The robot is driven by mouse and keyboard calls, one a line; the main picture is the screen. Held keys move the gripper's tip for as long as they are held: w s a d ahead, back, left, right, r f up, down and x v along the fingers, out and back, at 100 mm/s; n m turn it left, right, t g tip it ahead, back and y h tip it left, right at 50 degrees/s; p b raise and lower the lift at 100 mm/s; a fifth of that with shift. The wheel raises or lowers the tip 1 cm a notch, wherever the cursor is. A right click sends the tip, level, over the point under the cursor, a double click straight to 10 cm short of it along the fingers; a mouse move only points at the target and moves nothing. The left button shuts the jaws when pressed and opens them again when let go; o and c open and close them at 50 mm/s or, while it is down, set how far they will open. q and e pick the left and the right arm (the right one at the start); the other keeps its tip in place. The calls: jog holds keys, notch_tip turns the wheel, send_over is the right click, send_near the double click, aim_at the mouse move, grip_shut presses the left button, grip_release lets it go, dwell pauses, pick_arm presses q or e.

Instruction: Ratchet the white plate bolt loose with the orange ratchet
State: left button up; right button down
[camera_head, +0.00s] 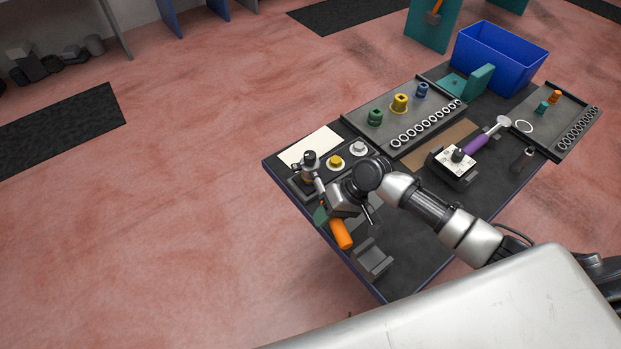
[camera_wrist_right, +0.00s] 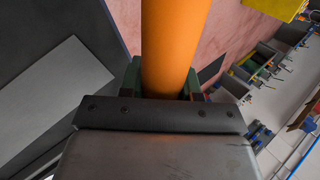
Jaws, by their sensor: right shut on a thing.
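The orange ratchet's handle (camera_head: 341,233) points toward the front of the dark table. Its metal shaft runs up to a dark head (camera_head: 309,158) that stands over the left position of the bolt row. What is under the head is hidden, so I cannot tell how it sits on a bolt there. My right gripper (camera_head: 328,211) is shut on the ratchet; in the right wrist view the orange handle (camera_wrist_right: 174,50) rises between its green fingers. A yellow bolt (camera_head: 335,161) and a grey-white bolt (camera_head: 359,147) sit to the right on pale washers. My left gripper is out of view.
A flat white panel (camera_head: 311,146) lies behind the bolts. A grey holder (camera_head: 372,260) stands at the table's front. A tray of coloured sockets (camera_head: 380,138), a purple-handled tool (camera_head: 477,143) and a blue bin (camera_head: 497,57) lie farther right. Floor left of the table is clear.

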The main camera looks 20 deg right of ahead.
jog(key=shift+a, duration=0.35)
jog(key=shift+d, duration=0.35)
jog(key=shift+w+a+m+t, duration=0.1)
jog(key=shift+a+m+t, duration=0.3)
jog(key=shift+a+m, duration=0.3)
jog(key=shift+a, duration=0.1)
jog(key=c, duration=1.3)
grip_release()
jog(key=shift+c, duration=0.2)
grip_shut()
jog(key=shift+a+r, duration=0.1)
